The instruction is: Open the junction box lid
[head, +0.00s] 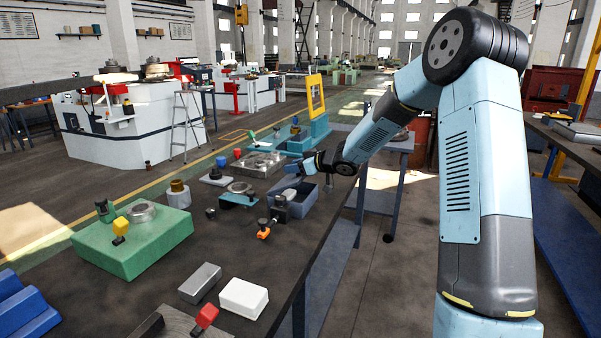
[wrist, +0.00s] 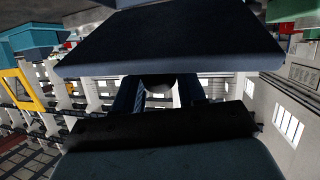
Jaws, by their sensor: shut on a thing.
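The blue-grey junction box (head: 307,201) stands on the dark bench near its right edge, and its top looks open. Its lid (head: 291,167) shows as a small blue-grey piece above the box, beside my gripper (head: 318,162). In the wrist view the lid (wrist: 165,42) is a wide dark panel across the top, seen close up and tilted. My gripper (wrist: 158,92) is shut on a dark rounded part at the lid's edge, between the two fingers. The exact contact is dark and partly hidden, as is the lid's hinge side.
A grey metal block (head: 262,164) and a blue fixture (head: 302,140) stand behind the box. A dark clamp with an orange part (head: 264,229) is in front. A white box (head: 243,298) and green block (head: 133,240) are nearer.

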